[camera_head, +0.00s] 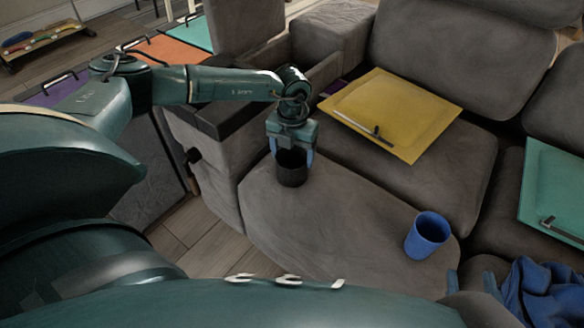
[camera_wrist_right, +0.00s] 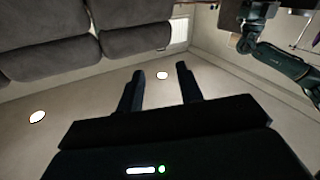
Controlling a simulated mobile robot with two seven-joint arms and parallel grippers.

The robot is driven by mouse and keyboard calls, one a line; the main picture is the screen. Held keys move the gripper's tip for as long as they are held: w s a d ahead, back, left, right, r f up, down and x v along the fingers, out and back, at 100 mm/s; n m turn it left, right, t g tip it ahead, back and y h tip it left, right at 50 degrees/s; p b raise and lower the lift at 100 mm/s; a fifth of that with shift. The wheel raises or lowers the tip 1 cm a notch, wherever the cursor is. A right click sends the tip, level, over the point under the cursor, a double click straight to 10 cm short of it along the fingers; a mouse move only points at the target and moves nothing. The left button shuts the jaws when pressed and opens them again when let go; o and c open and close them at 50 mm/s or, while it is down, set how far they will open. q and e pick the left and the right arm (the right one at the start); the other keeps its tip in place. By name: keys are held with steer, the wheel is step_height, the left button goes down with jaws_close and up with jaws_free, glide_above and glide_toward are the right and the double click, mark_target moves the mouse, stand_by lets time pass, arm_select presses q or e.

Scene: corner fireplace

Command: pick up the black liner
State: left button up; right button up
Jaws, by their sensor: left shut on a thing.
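The black liner (camera_head: 292,174) is a small dark cylinder, upright over the front left part of the grey sofa seat. My left gripper (camera_head: 292,153) comes down on it from above, with its fingers shut on the liner's upper part. I cannot tell whether the liner's base touches the seat. My right gripper (camera_head: 471,278) is at the lower right of the head view, beside a blue cloth. In the right wrist view its two fingers (camera_wrist_right: 162,88) are wide apart with nothing between them.
A blue cup (camera_head: 427,236) stands on the seat's front right part. A yellow folder (camera_head: 390,108) with a clip lies behind the liner, and a teal one (camera_head: 556,190) lies at the right. The blue cloth (camera_head: 545,293) is crumpled at lower right. The seat between liner and cup is clear.

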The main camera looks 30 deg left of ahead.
arm_select(q)
steer(key=c, duration=0.5)
